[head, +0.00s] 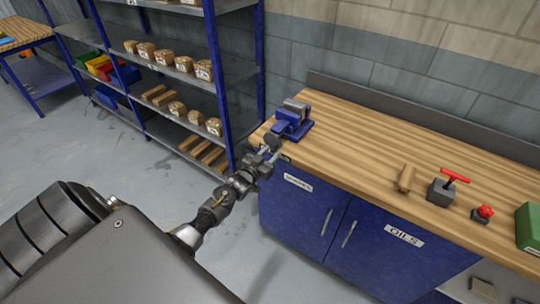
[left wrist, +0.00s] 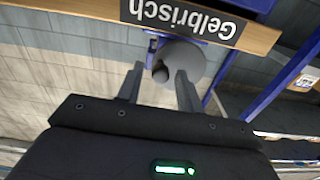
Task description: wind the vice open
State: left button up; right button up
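The blue vice (head: 291,124) with grey jaws stands at the near left corner of the wooden bench top. The gap between its jaws is too small to make out. A round grey wheel (head: 272,141) sits at the vice's front, past the bench edge. In the left wrist view the wheel (left wrist: 192,62) faces me, with a dark knob (left wrist: 160,73) standing out from it. My left gripper (head: 268,156) is open in front of the wheel. In the left wrist view its fingers (left wrist: 160,78) stand on either side of the knob, with gaps showing. My right gripper is not in view.
The bench (head: 350,145) has blue cabinet doors below. A wooden piece (head: 405,178), a grey block with a red T-handle (head: 441,192), a red button (head: 483,214) and a green box (head: 529,228) stand to the right. Blue shelving (head: 213,80) rises close on the left.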

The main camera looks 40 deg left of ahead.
pick_arm(q)
jog(key=m, duration=0.4)
jog(key=shift+b, duration=0.4)
jog(key=m, duration=0.9)
jog(key=shift+a+m, duration=0.1)
jog(key=shift+m, duration=0.2)
jog(key=m, duration=0.4)
jog(key=shift+m, duration=0.4)
jog(key=shift+c, duration=0.2)
